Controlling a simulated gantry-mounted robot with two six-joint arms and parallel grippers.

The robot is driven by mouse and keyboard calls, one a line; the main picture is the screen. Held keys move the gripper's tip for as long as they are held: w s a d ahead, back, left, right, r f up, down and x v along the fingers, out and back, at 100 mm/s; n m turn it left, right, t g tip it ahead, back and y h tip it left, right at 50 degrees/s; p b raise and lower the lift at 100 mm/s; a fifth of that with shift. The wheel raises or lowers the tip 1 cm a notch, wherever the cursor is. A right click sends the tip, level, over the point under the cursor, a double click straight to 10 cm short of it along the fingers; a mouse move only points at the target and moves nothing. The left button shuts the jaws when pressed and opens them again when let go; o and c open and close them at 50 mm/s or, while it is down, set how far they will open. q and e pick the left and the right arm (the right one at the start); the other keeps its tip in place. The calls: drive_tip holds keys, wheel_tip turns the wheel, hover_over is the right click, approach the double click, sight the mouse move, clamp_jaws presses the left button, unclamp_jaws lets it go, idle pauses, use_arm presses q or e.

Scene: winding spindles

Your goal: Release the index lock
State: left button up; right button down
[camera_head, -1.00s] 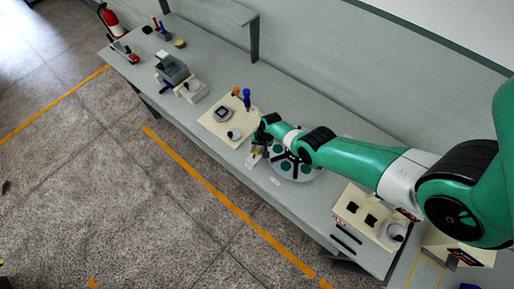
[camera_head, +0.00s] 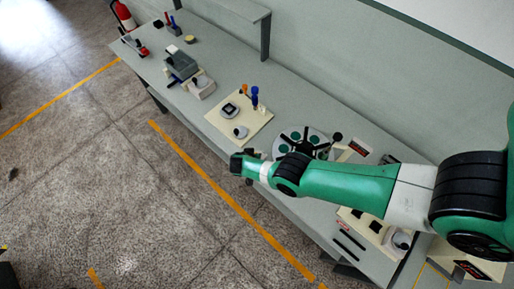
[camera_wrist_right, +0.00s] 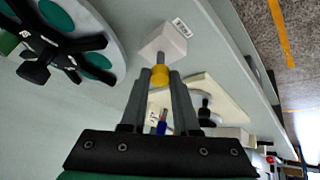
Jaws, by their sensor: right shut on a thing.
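The index lock shows in the right wrist view as a pale block (camera_wrist_right: 163,42) with a yellow knob (camera_wrist_right: 159,76) on a short grey pin. My right gripper (camera_wrist_right: 160,80) is shut on the yellow knob, its two fingers either side of it. In the head view my right wrist (camera_head: 243,165) hangs by the front edge of the bench and hides the knob and fingers. Next to the lock is a round grey plate (camera_head: 290,137) with green discs and a black spoked handle, which shows in the right wrist view (camera_wrist_right: 103,22). My left gripper is in neither view.
A cream board (camera_head: 213,115) with a white knob and blue and orange-topped posts lies left of the plate. A cream control box (camera_head: 350,222) is at the right. Grey devices and a red extinguisher (camera_head: 122,14) are at the far left. The bench behind the board is clear.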

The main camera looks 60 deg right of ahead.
drive_tip(key=shift+a+f+h+b, duration=0.2)
drive_tip(key=shift+f+h+b, duration=0.15)
drive_tip(key=shift+b, duration=0.2)
drive_tip(key=shift+r, duration=0.15)
drive_tip(key=shift+w+r, duration=0.1)
drive_tip(key=c, duration=0.7)
unclamp_jaws()
drive_tip(key=shift+a, duration=0.1)
drive_tip(key=shift+o, duration=0.2)
